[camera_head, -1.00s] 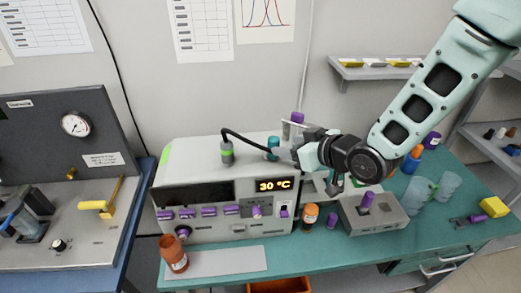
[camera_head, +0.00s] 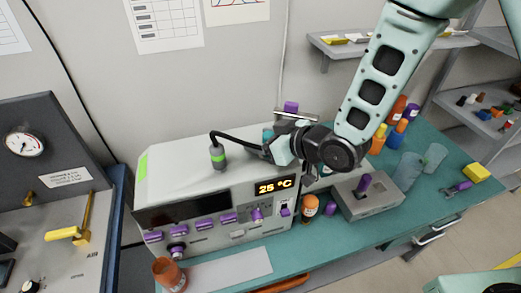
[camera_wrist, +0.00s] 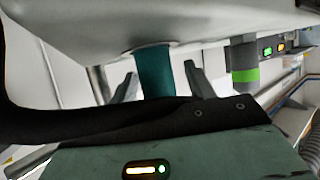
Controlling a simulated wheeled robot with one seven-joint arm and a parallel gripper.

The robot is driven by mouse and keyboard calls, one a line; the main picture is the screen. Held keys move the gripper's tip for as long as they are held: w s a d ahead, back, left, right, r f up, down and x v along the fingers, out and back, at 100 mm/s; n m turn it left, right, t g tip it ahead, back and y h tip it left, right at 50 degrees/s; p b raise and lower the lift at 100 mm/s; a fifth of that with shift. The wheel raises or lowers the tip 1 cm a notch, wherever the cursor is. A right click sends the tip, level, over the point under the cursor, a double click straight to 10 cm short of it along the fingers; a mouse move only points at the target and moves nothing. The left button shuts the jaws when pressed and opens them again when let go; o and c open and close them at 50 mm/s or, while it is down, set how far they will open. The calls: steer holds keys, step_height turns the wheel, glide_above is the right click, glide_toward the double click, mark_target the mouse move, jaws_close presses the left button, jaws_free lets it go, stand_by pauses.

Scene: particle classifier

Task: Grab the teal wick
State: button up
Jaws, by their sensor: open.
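The teal wick (camera_head: 268,135) stands on top of the white machine (camera_head: 165,175), and its lower part is hidden behind my gripper in the head view. In the wrist view, the teal wick (camera_wrist: 155,72) is a short teal cylinder set against the machine's pale surface. My gripper (camera_head: 272,150) is open at the machine's top. In the wrist view its two dark fingers stand on either side of the wick, with visible gaps. I cannot tell whether the wick's near end is fully between the fingers.
A grey block with a purple peg (camera_head: 364,184), orange bottles and clear cups (camera_head: 408,170) are to the right. The machine's display (camera_head: 274,186) reads 25 °C.

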steer(key=c, duration=1.1)
steer(key=shift+r, duration=0.1)
